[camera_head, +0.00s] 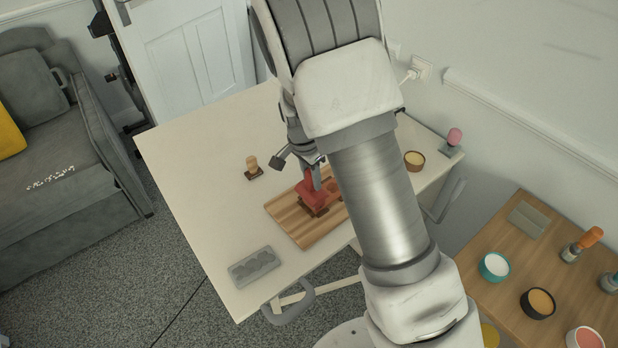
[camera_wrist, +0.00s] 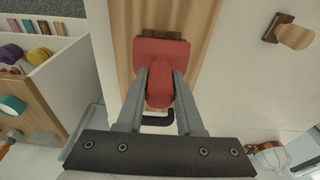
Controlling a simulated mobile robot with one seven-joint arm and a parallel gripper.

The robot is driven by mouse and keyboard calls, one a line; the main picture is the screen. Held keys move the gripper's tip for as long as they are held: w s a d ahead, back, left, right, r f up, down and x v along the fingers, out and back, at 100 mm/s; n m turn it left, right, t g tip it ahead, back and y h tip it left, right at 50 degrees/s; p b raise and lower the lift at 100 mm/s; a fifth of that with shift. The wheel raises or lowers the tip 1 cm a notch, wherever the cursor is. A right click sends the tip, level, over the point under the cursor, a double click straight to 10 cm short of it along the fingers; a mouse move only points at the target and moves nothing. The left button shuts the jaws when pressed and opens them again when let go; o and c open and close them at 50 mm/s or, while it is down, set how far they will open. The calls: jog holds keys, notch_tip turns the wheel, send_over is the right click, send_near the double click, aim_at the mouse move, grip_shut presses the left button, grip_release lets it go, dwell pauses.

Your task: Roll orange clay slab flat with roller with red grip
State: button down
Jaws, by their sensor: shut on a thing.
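My gripper (camera_wrist: 160,85) is shut on the red grip (camera_wrist: 159,88) of a tool with a wide red block at its far end in the wrist view. In the head view the red tool (camera_head: 312,197) is low at the wooden board (camera_head: 290,225). Whether it touches the surface there is unclear. A small reddish patch (camera_head: 333,186) shows beside it on the board, partly hidden by my arm. It may be the clay, but I cannot tell. No clear orange slab shows in the wrist view, where the tool covers part of the board (camera_wrist: 195,25).
A wooden-handled tool (camera_head: 252,168) stands left of the board, and a grey mould (camera_head: 254,266) lies at the front left. A small bowl (camera_head: 414,160) and a pink-topped tool (camera_head: 453,140) stand at the right. A side table (camera_head: 500,225) holds bowls.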

jog(key=shift+w+d+f, duration=0.1)
jog(key=shift+w+d, duration=0.35)
jog(key=shift+d, duration=0.2)
jog(key=shift+w+d, duration=0.45)
jog(key=shift+d, duration=0.2)
jog(key=shift+d, duration=0.1)
jog(key=shift+w+d+b, duration=0.3)
jog(key=shift+w+d, duration=0.65)
jog(key=shift+d, duration=0.3)
jog(key=shift+w, duration=0.1)
jog(key=shift+w+d, duration=0.8)
jog(key=shift+d, duration=0.35)
